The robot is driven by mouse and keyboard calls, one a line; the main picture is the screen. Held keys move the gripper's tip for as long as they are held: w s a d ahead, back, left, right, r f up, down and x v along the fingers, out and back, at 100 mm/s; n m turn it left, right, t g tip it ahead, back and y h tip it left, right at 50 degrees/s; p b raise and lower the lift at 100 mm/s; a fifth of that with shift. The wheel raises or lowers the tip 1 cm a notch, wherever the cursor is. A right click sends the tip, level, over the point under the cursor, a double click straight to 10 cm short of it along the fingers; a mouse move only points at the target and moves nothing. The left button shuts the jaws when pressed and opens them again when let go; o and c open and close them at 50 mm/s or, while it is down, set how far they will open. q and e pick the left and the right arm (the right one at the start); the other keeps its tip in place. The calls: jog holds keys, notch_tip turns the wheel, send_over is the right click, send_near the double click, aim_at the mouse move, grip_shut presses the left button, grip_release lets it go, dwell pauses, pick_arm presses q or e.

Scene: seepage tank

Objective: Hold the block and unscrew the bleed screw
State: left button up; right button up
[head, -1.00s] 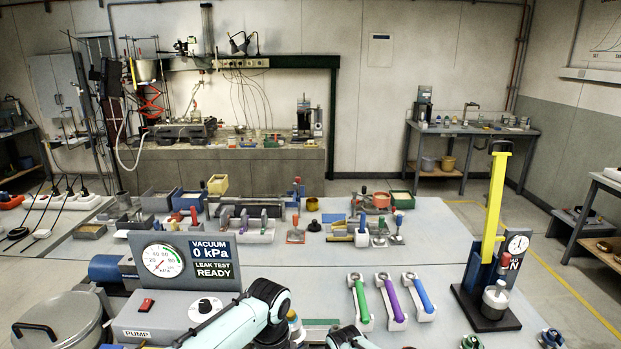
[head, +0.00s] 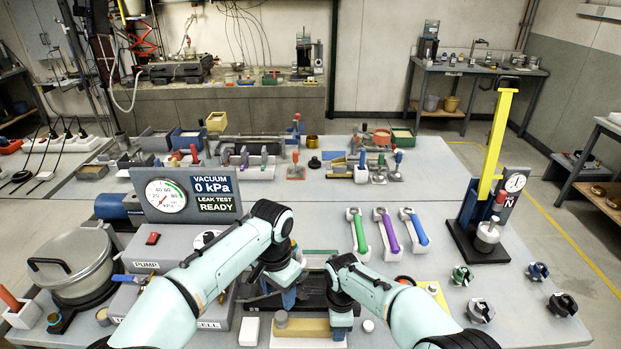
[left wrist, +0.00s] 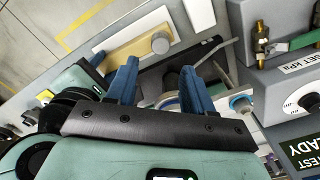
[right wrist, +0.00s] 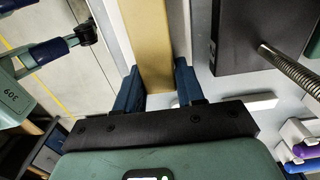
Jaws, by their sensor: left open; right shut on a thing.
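The tan block (head: 318,328) lies near the front edge of the table, and it shows in the left wrist view (left wrist: 125,53). A round knob, which looks like the bleed screw (head: 281,318), stands on the block's left part; it is grey in the left wrist view (left wrist: 160,43). My right gripper (head: 341,322) is shut on the block near its right end; in the right wrist view the block (right wrist: 153,45) runs between its fingers (right wrist: 157,88). My left gripper (head: 287,297) is open, its fingers (left wrist: 160,68) behind the screw and apart from it.
A dark fixture (right wrist: 255,45) lies just behind the block. The pump box with the vacuum panel (head: 213,190) and a lidded pot (head: 72,262) stand left. Wrenches with green, purple and blue handles (head: 420,235) lie behind. Several dark knobs (head: 480,310) lie right.

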aim_at(280, 315)
pick_arm(q)
jog(key=shift+f, duration=3)
jog(key=m, duration=0.5)
jog(key=shift+m, duration=1)
jog(key=shift+m, duration=0.9)
jog(key=m, duration=0.4)
jog(key=shift+w+a, duration=0.1)
jog(key=shift+m, duration=0.6)
